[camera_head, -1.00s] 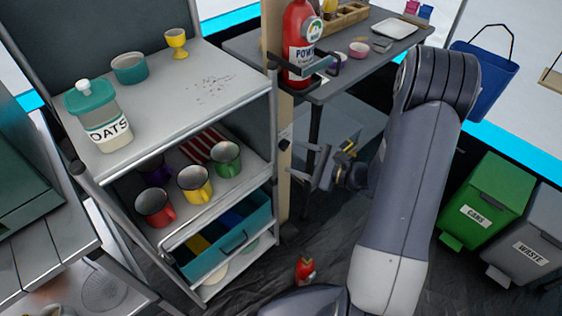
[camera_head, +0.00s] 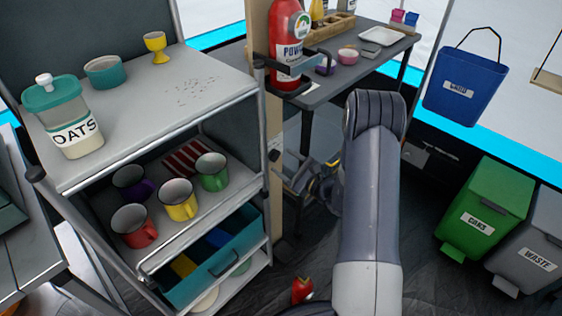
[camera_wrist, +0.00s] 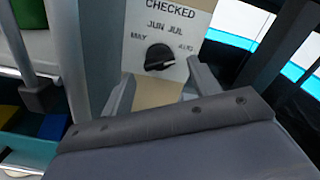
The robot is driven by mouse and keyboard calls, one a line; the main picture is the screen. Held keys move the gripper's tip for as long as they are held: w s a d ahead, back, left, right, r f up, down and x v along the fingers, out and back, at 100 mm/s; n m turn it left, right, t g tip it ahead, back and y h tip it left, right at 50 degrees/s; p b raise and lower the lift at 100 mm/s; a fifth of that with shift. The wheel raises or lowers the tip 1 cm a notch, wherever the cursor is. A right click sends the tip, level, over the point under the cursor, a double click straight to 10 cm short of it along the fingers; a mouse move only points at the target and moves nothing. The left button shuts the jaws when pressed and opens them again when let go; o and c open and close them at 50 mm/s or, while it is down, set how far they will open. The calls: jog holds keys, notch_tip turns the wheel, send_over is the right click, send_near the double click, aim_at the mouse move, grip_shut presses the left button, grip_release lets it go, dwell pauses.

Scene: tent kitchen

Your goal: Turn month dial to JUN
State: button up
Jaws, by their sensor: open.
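The month dial (camera_wrist: 159,57) is a black round knob on a pale card (camera_wrist: 190,20) in the wrist view. The card reads CHECKED, with MAY, JUN, JUL and AUG around the knob. A light mark shows at the knob's lower right, but I cannot tell which month it points to. My gripper (camera_wrist: 162,80) is open, its two grey fingers apart just below the knob in the picture, with nothing between them. In the head view my gripper (camera_head: 298,178) is beside the wooden post (camera_head: 259,125), partly hidden by my arm. The card's face is not visible there.
A shelf unit (camera_head: 150,150) with mugs and a teal drawer (camera_head: 230,262) stands left of the post. A fire extinguisher (camera_head: 288,40) is on the post above. A grey table (camera_head: 330,78) stands behind. Green and grey bins (camera_head: 485,205) are at right.

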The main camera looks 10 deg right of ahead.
aim_at(275, 156)
jog(key=shift+x, duration=1.1)
jog(key=c, duration=1)
